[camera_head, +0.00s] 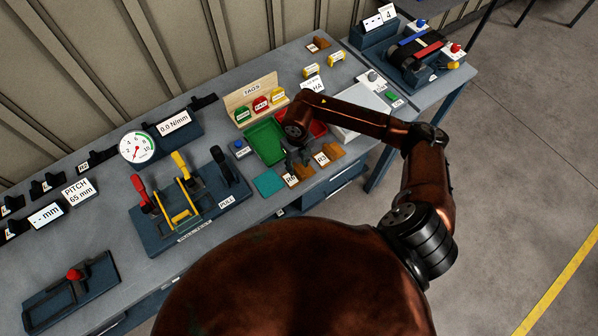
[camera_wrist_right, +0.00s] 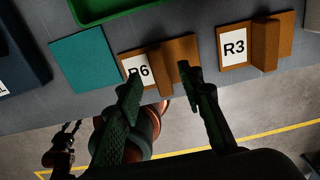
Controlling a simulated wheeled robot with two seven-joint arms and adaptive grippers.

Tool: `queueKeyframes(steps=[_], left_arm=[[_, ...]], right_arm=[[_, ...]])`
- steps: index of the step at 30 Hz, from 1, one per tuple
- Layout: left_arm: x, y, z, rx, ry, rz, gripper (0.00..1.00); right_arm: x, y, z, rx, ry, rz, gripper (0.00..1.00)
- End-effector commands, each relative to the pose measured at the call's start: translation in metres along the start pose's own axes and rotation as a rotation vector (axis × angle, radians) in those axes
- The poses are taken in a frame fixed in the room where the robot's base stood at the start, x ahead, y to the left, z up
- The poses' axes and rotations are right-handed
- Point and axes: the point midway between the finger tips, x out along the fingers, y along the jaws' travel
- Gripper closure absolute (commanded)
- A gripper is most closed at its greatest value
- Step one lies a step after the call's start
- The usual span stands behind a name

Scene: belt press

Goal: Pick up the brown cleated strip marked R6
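The brown cleated strip marked R6 (camera_wrist_right: 179,50) lies flat near the table's front edge, with its white label at its left and a raised cleat. In the head view it (camera_head: 304,172) is partly hidden by my right gripper (camera_head: 297,157). In the right wrist view my right gripper (camera_wrist_right: 161,80) is open and empty. Its two fingers are apart, on either side of the cleat in the picture; I cannot tell how high above it they are. Small dark and copper parts at the lower left of the wrist view may be my left arm and gripper, too small to read.
A similar brown strip marked R3 (camera_wrist_right: 264,45) lies just right of R6. A teal square (camera_wrist_right: 84,59) lies to its left. Behind are a green tray (camera_head: 267,141) and a red tray (camera_head: 317,128). A lever fixture (camera_head: 188,203) stands further left.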

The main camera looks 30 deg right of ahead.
Motion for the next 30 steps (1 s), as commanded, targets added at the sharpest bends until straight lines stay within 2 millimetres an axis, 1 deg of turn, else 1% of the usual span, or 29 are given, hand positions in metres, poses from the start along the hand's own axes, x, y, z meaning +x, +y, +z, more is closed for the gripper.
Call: queueKeyframes(steps=[3, 7, 10, 16, 30], left_arm=[[-0.007, 0.000, -0.001, 0.000, 0.001, 0.000, 0.60], [-0.007, 0.000, -0.001, 0.000, 0.001, 0.000, 0.60], [-0.007, 0.000, -0.001, 0.000, 0.001, 0.000, 0.60], [-0.007, 0.000, -0.001, 0.000, 0.001, 0.000, 0.60], [-0.007, 0.000, -0.001, 0.000, 0.000, 0.000, 0.60]], right_arm=[[0.018, -0.002, -0.003, 0.001, 0.003, 0.002, 0.65], [0.033, -0.001, -0.002, 0.001, 0.001, 0.002, 0.65], [0.037, -0.002, -0.002, 0.000, 0.000, 0.001, 0.65], [0.037, -0.002, -0.002, -0.001, 0.000, 0.001, 0.66], [0.037, -0.001, -0.002, -0.001, 0.000, 0.002, 0.98]])
